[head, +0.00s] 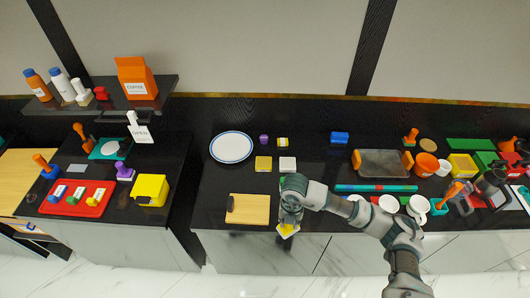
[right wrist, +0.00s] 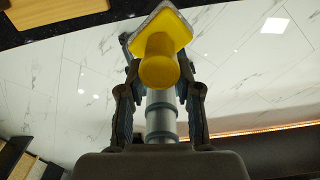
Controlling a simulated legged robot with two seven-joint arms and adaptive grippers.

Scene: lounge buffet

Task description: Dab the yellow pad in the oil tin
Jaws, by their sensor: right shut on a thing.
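The yellow pad (right wrist: 172,22) has a round yellow handle (right wrist: 159,62). My right gripper (right wrist: 160,88) is shut on it, with one finger on each side of the handle. In the head view my right gripper (head: 290,212) is at the counter's front edge. A yellow corner of the pad (head: 288,230) shows below it, over the pale floor. I cannot tell for sure which thing is the oil tin. A flat yellow square (head: 263,163) and a whitish square (head: 288,164) lie on the counter behind the gripper. My left gripper is not in view.
A wooden board (head: 248,209) with a dark block lies left of my right gripper. A white plate (head: 231,147) is behind it. A long teal strip (head: 375,188), a grey tray (head: 384,163) and white cups (head: 389,203) crowd the right. The black counter between board and plate is clear.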

